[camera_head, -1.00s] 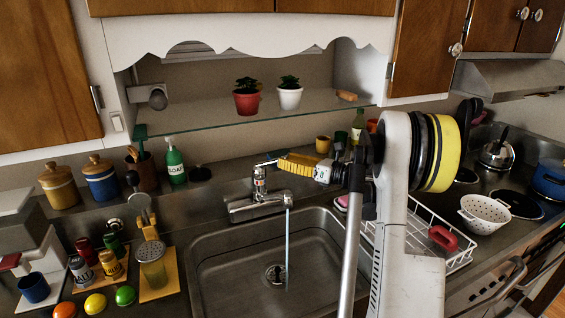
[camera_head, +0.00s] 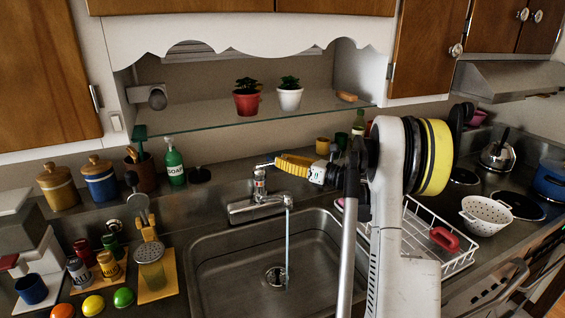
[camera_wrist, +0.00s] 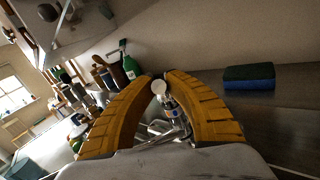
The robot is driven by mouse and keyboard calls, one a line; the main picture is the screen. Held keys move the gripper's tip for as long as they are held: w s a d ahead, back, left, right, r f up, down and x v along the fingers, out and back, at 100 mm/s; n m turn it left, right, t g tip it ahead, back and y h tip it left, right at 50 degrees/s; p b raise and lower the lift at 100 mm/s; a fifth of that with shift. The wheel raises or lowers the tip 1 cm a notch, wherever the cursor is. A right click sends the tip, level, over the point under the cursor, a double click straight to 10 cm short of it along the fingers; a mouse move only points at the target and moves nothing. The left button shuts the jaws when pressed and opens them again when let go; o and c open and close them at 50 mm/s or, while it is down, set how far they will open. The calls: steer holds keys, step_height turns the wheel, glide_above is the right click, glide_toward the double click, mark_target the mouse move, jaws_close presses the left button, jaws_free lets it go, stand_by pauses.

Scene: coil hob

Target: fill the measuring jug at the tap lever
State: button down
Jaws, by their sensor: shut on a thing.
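The chrome tap (camera_head: 258,203) stands at the back rim of the sink, its lever (camera_head: 264,165) on top. My gripper (camera_head: 276,161) reaches in from the right, its yellow fingers at the lever's end. In the wrist view my gripper (camera_wrist: 159,80) is closed around the pale round end of the lever (camera_wrist: 159,87). A thin stream of water (camera_head: 287,245) falls from the spout into the sink. I cannot make out a measuring jug in either view; nothing shows under the stream. My arm hides the sink's right side.
The sink basin (camera_head: 225,265) looks empty around its drain. A white dish rack (camera_head: 455,262) and a colander (camera_head: 487,215) are to the right. The soap bottle (camera_head: 174,165), canisters and shakers crowd the left. A glass shelf (camera_head: 210,120) with two potted plants hangs above.

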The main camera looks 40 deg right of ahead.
steer(key=f+t+b, duration=0.2)
steer(key=b, duration=0.1)
steer(key=shift+s+d+y, duration=0.2)
steer(key=shift+s+y, duration=0.1)
steer(key=shift+s, duration=0.05)
steer(key=shift+r, duration=0.1)
steer(key=c, duration=1.4)
jaws_free()
steer(key=shift+s+d, duration=0.1)
